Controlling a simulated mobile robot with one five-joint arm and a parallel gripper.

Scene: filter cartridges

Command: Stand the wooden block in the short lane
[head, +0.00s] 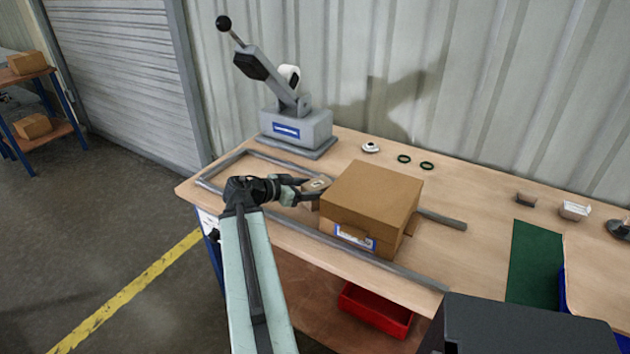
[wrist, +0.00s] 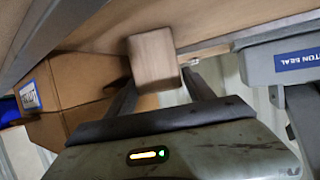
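The wooden block (wrist: 152,58) is a small light-brown piece between the two fingers of my gripper (wrist: 158,82) in the wrist view. The fingers lie close on both its sides and appear to grip it. In the head view my gripper (head: 310,189) reaches in from the left, and the block (head: 318,183) shows partly between its fingers, just left of a cardboard box (head: 371,190). I cannot tell whether the block touches the table. Grey rails (head: 340,245) on the bench mark out a lane, closed at the left end; the box hides part of it.
A grey lever press (head: 297,128) stands behind the lane at the left. A white part (head: 370,148) and two dark rings (head: 404,158) lie behind the box. A green mat (head: 535,260) and small parts are at the right. A red bin (head: 376,310) is below the bench's front edge.

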